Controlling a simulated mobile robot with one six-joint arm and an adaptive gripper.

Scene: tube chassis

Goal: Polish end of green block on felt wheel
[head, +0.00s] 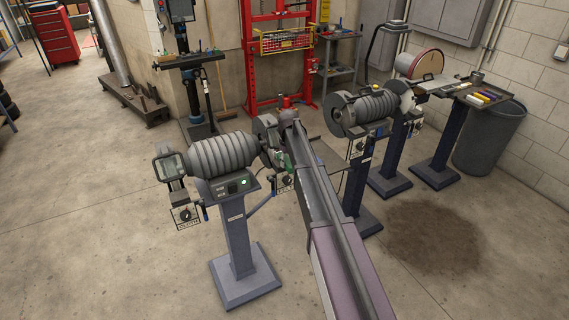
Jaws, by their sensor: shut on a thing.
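My arm reaches from the lower right to the near bench machine (222,155), which has a grey ribbed motor body on a blue-grey pedestal. My gripper (287,162) is at its right end, small and mostly hidden by my arm. A bit of green, the green block (281,159), shows there, and my gripper is shut on it. A grey wheel (265,130) on that machine is right beside the block. I cannot tell whether they touch, or whether this wheel is felt. The machine's left end has a guarded wheel (170,166). A green light shows on its front panel.
A second ribbed machine (370,108) stands close on the right of my arm. Beyond it are a disc sander (424,65), a tray of coloured bars (484,98) and a grey bin (492,135). A red press frame (281,60) stands behind.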

